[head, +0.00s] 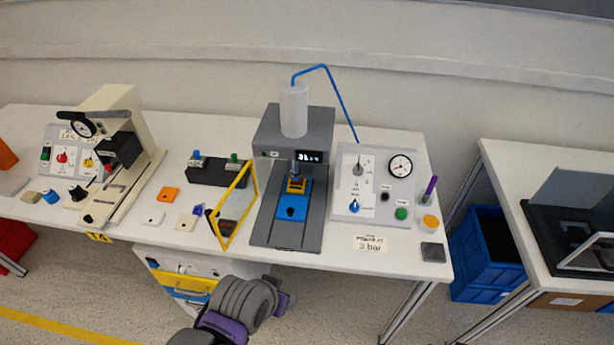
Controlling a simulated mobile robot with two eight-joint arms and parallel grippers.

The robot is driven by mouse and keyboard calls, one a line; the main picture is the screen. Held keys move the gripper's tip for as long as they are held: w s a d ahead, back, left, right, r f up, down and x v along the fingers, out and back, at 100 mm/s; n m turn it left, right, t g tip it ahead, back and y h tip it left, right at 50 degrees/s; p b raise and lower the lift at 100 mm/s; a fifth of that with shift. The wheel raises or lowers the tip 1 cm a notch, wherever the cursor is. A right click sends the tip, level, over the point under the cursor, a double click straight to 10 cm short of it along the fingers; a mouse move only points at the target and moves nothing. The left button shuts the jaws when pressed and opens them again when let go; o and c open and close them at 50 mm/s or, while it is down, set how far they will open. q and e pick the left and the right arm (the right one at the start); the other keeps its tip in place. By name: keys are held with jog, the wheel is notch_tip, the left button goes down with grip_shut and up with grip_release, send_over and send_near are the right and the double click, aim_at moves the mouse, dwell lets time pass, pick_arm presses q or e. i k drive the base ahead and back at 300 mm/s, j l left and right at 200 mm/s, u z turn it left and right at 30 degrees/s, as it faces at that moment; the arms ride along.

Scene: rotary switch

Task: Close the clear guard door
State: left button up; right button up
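The clear guard door (251,190) has a yellow frame and a see-through panel. It stands upright at the left side of the grey press (265,222), swung away from the press opening. The front of the press is uncovered. A blue fixture (291,207) with a yellow-topped part (296,185) sits under the ram. One of my arms, grey with purple parts, shows at the bottom, in front of the table and below its top. No gripper fingers can be made out on it. My other arm does not show.
A control panel (372,190) with a gauge stands right of the press. A dark block (205,172) with blue and green buttons stands behind the door. Small orange (168,194) and white parts lie to its left, near a cream hand press (128,150). A blue crate (480,270) stands between tables.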

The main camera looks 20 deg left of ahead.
aim_at(210, 214)
jog(key=j+z, duration=0.15)
jog(key=j, duration=0.5)
jog(key=j+z, duration=0.1)
jog(key=j, duration=0.5)
jog(key=j+z, duration=0.15)
jog(key=j, duration=0.5)
jog(key=k+j+z, duration=0.15)
jog(key=j, duration=0.45)
